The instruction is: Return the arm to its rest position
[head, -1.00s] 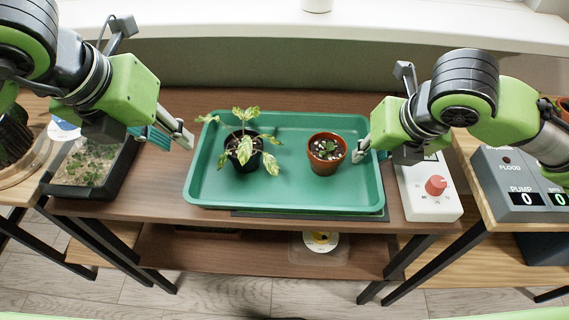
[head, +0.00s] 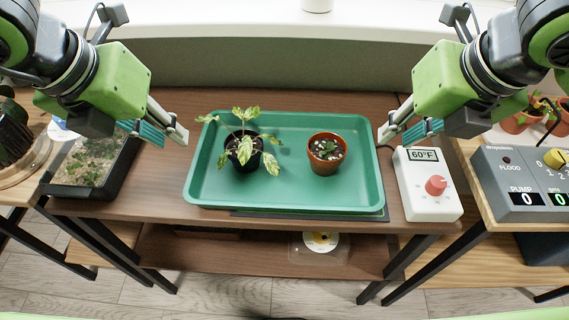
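My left gripper (head: 174,140) hangs over the brown table, just left of the green tray (head: 300,201). Its fingers look apart, with a teal pad showing and nothing between them. My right gripper (head: 394,140) is above the table by the tray's right edge, near the white control box (head: 428,205). Its fingers also look apart and empty. A black pot with a leafy, yellow-mottled plant (head: 244,150) stands upright in the left half of the tray. A terracotta pot (head: 326,166) with a small dark plant and pale pebbles stands upright to its right.
A dark planter of soil and seedlings (head: 92,168) stands at left. The white box shows 60°F and has a red knob (head: 436,186). A grey pump panel (head: 520,180) and small terracotta pots (head: 515,122) are at right. The tray's front is clear.

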